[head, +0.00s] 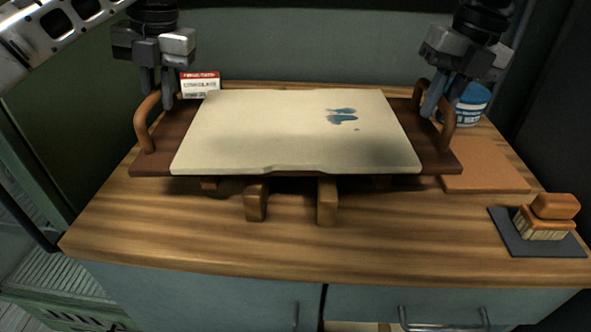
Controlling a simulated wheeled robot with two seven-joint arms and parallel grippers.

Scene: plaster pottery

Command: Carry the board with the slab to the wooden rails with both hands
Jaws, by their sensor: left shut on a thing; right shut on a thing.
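The dark brown board (150,160) carries a flat cream slab (290,135) with blue-grey marks near its upper right. The board has an arched handle at each end. My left gripper (160,100) is shut on the left handle (146,122). My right gripper (435,108) is shut on the right handle (448,120). The wooden rails (327,203) show their near ends below the board's front edge; their rest is hidden under it. The board looks level, and a shadow lies beneath it. I cannot tell whether it touches the rails.
The rails stand on a wooden worktop (200,245) over grey-green drawers. A red and white box (200,84) stands behind on the left, a blue tub (473,103) behind on the right. An orange-brown mat (485,170) and a brush (547,215) on a dark pad lie right. The front is clear.

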